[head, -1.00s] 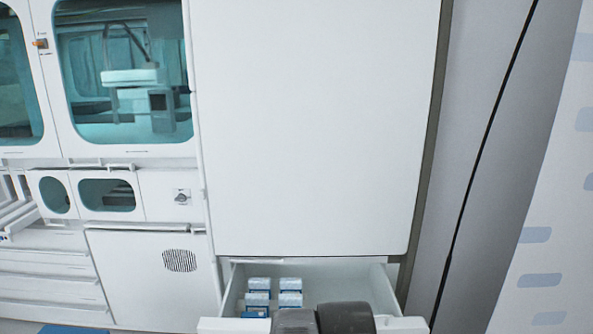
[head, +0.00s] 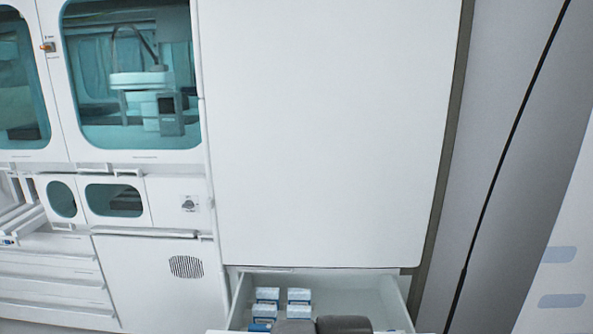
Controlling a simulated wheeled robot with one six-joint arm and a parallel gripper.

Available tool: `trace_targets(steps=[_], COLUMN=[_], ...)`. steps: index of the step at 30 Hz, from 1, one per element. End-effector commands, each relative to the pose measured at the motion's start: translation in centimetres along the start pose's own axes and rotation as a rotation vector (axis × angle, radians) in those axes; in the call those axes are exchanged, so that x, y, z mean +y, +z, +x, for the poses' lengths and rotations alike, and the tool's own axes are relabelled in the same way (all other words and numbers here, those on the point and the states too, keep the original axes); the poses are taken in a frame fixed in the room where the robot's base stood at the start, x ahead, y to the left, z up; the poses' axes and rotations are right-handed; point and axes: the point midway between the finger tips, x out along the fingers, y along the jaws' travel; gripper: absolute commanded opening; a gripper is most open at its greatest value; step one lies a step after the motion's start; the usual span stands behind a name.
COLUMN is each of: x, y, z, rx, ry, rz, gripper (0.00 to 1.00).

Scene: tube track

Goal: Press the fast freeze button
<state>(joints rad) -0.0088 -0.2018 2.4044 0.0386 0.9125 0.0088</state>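I cannot make out a fast freeze button in the head view. A tall plain white panel (head: 335,130) fills the middle, with no visible control on it. Below it is an open white drawer (head: 388,300) with several small white and blue boxes (head: 299,297) in its left part. Two dark rounded parts of my arm show at the bottom edge, in front of the drawer. My gripper's fingertips are not in view.
On the left stand white cabinets with teal windows (head: 20,90), a device (head: 145,95) behind glass, a small knob (head: 189,205) and a vent grille (head: 186,267). A grey wall strip (head: 500,130) lies to the right.

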Motion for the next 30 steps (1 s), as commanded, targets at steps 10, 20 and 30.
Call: trace_targets(steps=[10, 20, 30], x=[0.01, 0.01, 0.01], y=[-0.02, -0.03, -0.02], z=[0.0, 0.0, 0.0], rx=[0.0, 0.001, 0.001], ry=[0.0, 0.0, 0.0], rz=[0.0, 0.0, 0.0], gripper=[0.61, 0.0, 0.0])
